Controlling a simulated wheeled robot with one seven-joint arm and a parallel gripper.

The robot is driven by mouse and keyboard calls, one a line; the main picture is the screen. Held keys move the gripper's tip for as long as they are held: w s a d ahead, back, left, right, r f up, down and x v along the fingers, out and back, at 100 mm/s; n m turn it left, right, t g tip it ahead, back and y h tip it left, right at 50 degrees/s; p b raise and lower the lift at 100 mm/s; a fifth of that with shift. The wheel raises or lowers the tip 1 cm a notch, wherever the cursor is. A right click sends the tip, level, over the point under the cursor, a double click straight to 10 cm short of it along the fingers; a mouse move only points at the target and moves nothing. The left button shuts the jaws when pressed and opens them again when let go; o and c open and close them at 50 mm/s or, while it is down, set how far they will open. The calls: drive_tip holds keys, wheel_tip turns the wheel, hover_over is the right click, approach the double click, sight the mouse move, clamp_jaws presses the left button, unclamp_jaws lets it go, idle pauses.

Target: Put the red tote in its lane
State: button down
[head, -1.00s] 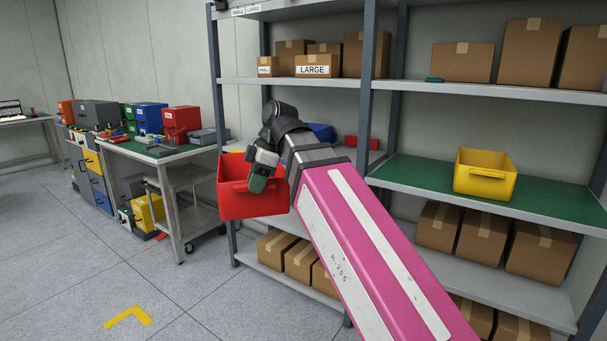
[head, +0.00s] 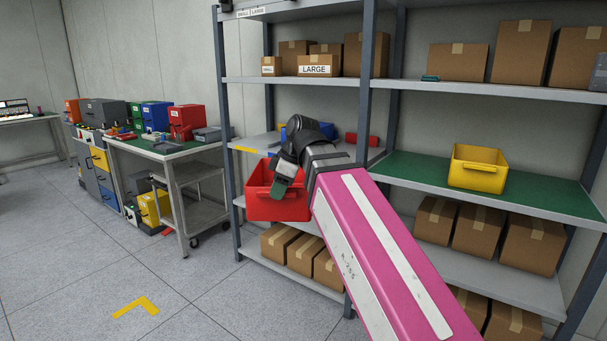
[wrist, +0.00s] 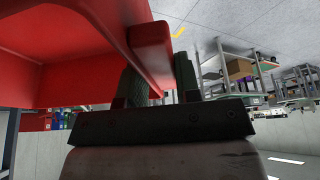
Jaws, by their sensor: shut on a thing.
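The red tote (head: 263,207) hangs from my gripper (head: 284,184) in front of the left shelf bay, at about the height of the middle shelf (head: 252,143) or just below it. In the wrist view the two fingers (wrist: 158,80) are shut on the tote's red rim (wrist: 150,50). The tote looks roughly upright. A blue tote (head: 292,130) stands on the middle shelf, mostly hidden behind my wrist. A yellow tote (head: 478,169) sits on the green surface of the right bay. The lane for the red tote cannot be made out for sure.
A dark shelf post (head: 226,160) stands just left of the red tote; another (head: 368,90) divides the bays. A red item (head: 361,139) lies on the middle shelf. Cardboard boxes (head: 300,254) fill the lower shelf. A workbench (head: 165,151) with bins stands left.

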drive_tip(key=w+d+f+m+t+h, duration=0.2)
drive_tip(key=w+d+f+m, duration=0.75)
drive_tip(key=d, duration=0.35)
drive_tip(key=w+d+f+m+t+h, duration=0.2)
drive_tip(key=w+d+f+m, duration=0.6)
drive_tip(key=w+d+f, duration=0.35)
drive_tip(key=s+d+r, duration=0.1)
drive_tip(key=s+r, duration=0.3)
drive_tip(key=s, duration=0.4)
drive_tip(key=shift+s+d, duration=0.15)
drive_tip(key=shift+s, duration=0.05)
drive_tip(key=shift+r, duration=0.1)
